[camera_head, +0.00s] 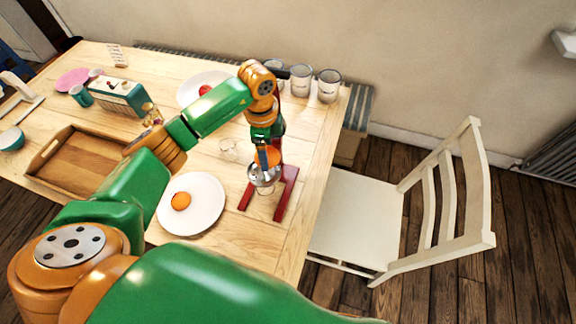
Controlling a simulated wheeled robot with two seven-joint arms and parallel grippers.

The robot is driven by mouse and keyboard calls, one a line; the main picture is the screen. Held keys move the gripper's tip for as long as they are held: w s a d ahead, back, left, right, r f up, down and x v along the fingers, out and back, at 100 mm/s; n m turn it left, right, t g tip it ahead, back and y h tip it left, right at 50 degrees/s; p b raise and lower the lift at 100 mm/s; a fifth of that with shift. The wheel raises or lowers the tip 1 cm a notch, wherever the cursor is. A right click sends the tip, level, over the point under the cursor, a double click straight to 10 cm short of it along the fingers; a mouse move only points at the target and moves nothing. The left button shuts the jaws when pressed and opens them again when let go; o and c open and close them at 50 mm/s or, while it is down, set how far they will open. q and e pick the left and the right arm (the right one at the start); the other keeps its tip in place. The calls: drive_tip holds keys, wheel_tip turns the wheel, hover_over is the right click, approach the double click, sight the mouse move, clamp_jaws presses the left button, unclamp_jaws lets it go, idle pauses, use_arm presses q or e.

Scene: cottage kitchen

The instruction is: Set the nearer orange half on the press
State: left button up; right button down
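A red press (287,195) with a metal bowl (263,178) stands near the table's right edge. My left gripper (266,157) points down right over it. An orange piece, apparently an orange half (273,156), shows at the fingertips just above the bowl. The fingers partly cover it, so I cannot tell whether they grip it or whether it rests on the press. Another orange half (181,201) lies on the white plate (205,216) left of the press. My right gripper is not in view.
A small glass (229,149) stands left of the press. Several metal canisters (328,85) line the back. A far plate (190,95) holds a red item. A wooden tray (70,165) and a green box (118,97) are at left. A white chair (365,215) stands right.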

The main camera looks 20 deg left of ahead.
use_arm(q)
drive_tip(key=shift+a+f, duration=0.25)
drive_tip(key=shift+f, duration=0.05)
drive_tip(key=shift+s+a+f+b, duration=0.15)
drive_tip(key=shift+a+f+b, duration=0.2)
drive_tip(key=shift+f+b, duration=0.2)
drive_tip(key=shift+s+a+f+b, duration=0.15)
drive_tip(key=shift+a+f+b, duration=0.15)
drive_tip(key=shift+f+b, duration=0.25)
wheel_tip(320, 180, down, 3)
drive_tip(key=b, duration=0.3)
drive_tip(key=shift+d, duration=0.1)
drive_tip(key=shift+w+d+f, duration=0.1)
drive_tip(key=shift+d+f, duration=0.05)
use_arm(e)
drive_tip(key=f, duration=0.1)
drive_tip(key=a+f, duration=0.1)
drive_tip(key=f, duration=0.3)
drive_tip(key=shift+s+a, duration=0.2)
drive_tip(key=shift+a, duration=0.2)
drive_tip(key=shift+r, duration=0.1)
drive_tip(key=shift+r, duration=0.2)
